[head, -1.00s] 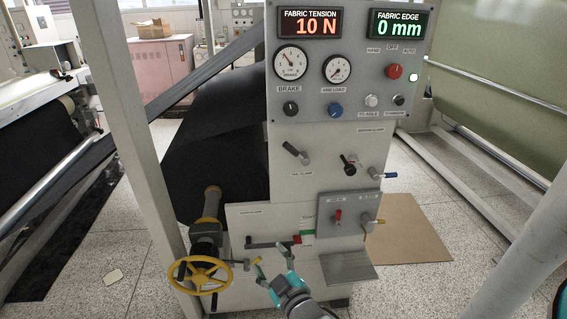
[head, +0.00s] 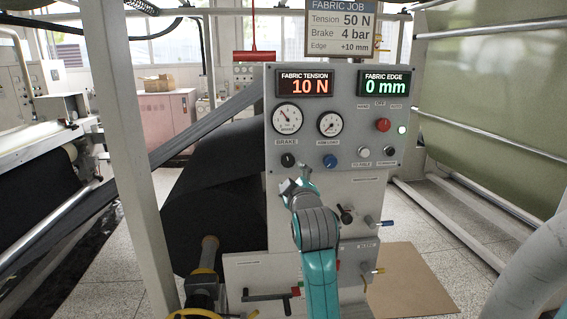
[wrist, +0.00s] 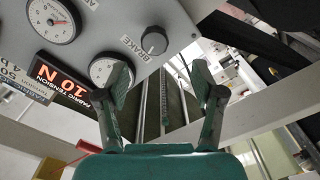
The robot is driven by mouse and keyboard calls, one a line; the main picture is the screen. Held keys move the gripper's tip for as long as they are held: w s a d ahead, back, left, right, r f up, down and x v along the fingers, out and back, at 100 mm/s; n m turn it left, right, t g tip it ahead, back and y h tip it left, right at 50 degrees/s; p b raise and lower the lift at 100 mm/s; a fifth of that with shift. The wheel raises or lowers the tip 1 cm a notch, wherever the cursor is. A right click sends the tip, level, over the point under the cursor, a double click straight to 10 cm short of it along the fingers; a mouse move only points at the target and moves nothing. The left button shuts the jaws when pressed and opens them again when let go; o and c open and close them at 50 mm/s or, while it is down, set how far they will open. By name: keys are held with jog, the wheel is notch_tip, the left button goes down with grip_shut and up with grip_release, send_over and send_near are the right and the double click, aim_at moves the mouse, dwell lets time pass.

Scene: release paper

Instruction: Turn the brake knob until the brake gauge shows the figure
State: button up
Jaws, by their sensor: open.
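The black brake knob (head: 288,160) sits on the grey panel under the white brake gauge (head: 287,118), above my gripper in the head view. The gauge needle points to the upper left; its figures are too small to read. The job board (head: 342,28) reads Tension 50 N, Brake 4 bar, Edge +10 mm. My gripper (head: 298,183) is open just below the knob. In the wrist view, the knob (wrist: 154,41) is ahead of my gripper (wrist: 162,80), apart from both fingers. The left finger partly covers the brake gauge (wrist: 103,68).
A second gauge (head: 330,124) and a blue knob (head: 330,161) are right of the brake pair. A red selector (head: 383,125) is farther right. Displays show tension 10 N (head: 305,84) and edge 0 mm (head: 384,84). Levers stick out below the panel.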

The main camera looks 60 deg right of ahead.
aim_at(289, 162)
jog(key=x, duration=1.1)
jog(key=shift+s+d+r, duration=0.15)
jog(key=shift+r, duration=0.2)
jog(key=c, duration=1.2)
